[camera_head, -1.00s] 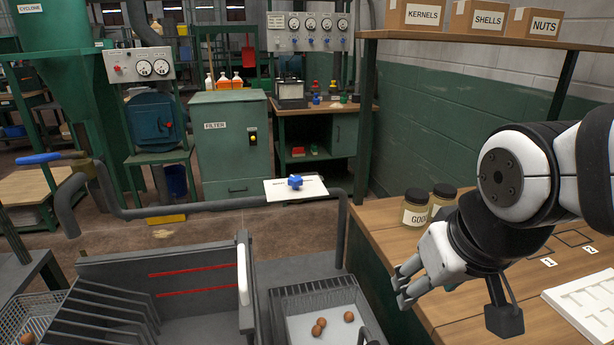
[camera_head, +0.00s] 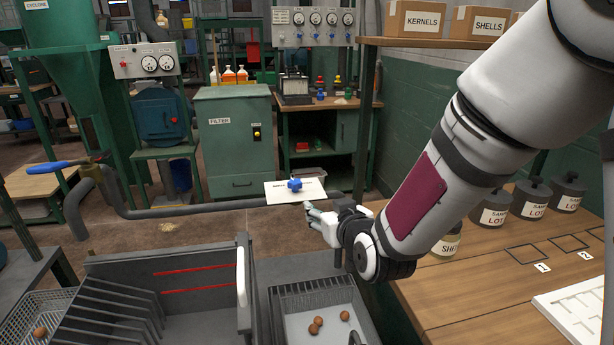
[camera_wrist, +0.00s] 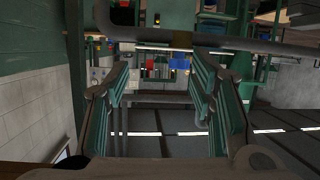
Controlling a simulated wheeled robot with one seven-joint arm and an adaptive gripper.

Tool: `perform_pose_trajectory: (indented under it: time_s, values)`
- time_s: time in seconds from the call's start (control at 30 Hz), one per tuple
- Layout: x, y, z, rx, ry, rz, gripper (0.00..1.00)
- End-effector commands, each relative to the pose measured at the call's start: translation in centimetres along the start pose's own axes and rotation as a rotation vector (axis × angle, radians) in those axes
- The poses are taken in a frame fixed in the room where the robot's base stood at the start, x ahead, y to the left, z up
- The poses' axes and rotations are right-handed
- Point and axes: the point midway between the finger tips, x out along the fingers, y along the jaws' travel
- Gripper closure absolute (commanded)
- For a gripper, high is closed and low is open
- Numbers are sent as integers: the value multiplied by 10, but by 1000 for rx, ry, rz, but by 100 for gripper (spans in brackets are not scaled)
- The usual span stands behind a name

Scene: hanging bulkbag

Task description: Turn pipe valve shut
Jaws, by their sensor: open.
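A blue lever handle (camera_head: 48,167) with a brass-coloured body (camera_head: 88,160) sits on the same pipe run at the far left. My gripper (camera_head: 312,214) is just right of and below the knob in the picture, apart from the lever. Its depth from the knob is hard to judge. In the wrist view, my gripper (camera_wrist: 160,68) has its green-sided fingers spread, with nothing between them.
A wooden bench (camera_head: 470,285) with labelled jars (camera_head: 494,207) lies under my arm at the right. A grey hopper (camera_head: 170,290) and a tray (camera_head: 320,300) with several nuts are in front. A green filter cabinet (camera_head: 235,140) stands behind. Open floor lies beyond the pipe.

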Motion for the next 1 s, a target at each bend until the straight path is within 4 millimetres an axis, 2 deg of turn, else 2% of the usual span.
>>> perform_pose_trajectory:
  time_s: [0.1, 0.2, 0.4, 0.57, 0.67, 1.0]
  values:
    - [14, -18, 1, 18, 116, -11, 50]
    - [20, -27, -1, 36, 206, -6, 50]
    - [21, -35, -2, 57, 312, 9, 50]
    - [26, -35, -6, 61, 333, 14, 50]
    - [38, -34, -10, 62, 333, 14, 50]
    - [99, -33, -30, 62, 331, 14, 50]
